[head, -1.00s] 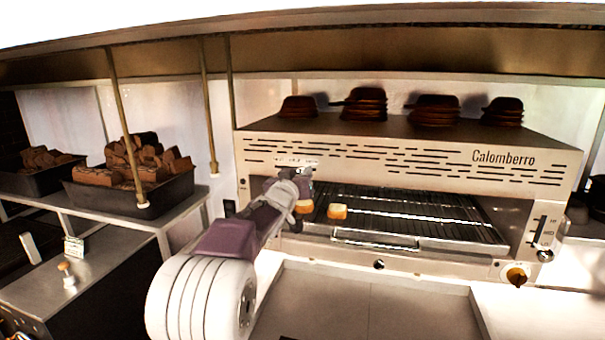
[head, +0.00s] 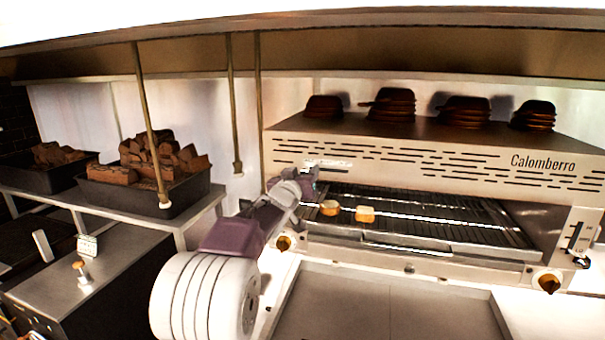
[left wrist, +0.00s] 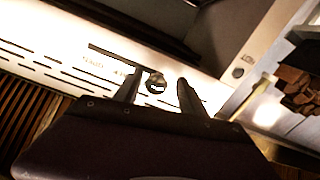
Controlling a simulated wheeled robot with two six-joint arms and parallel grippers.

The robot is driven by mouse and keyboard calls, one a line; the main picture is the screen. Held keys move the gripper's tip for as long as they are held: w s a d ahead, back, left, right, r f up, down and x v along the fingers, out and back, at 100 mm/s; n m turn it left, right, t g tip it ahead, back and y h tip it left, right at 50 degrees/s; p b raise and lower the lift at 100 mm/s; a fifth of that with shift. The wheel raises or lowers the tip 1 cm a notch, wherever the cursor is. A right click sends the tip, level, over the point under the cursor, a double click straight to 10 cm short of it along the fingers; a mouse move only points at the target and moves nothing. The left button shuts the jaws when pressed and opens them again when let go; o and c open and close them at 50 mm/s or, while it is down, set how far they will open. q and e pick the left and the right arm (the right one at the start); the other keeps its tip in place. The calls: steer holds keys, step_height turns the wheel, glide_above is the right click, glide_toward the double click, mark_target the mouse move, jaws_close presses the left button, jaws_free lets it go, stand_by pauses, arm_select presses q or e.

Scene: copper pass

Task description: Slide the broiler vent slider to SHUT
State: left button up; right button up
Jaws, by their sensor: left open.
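The broiler (head: 420,150) is a wide steel unit with a slotted front panel. In the left wrist view its vent slider shows as a dark slot (left wrist: 112,53) with a small round knob (left wrist: 155,83) at the slot's right end. Small lettering beside the slot is too blurred to read. My left gripper (head: 312,178) is at the left part of the broiler front and hides part of it. In the left wrist view its two fingers (left wrist: 162,90) are apart, with the knob showing between them, nearer the left finger. Contact cannot be told. My right gripper is out of view.
Bread pieces (head: 365,214) lie on the broiler rack (head: 420,215). Dark pans (head: 392,105) are stacked on top. Orange knobs (head: 547,283) and a right-side control (head: 578,238) are on the front. Vertical rods (head: 150,125) and a filled black bin (head: 185,195) stand left.

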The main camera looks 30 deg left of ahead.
arm_select(q)
steer(key=shift+d, duration=0.3)
steer(key=b+v, duration=0.2)
steer(key=v, duration=0.7)
steer(key=shift+b, duration=0.4)
steer(key=shift+a, duration=0.25)
steer(key=shift+d, duration=0.1)
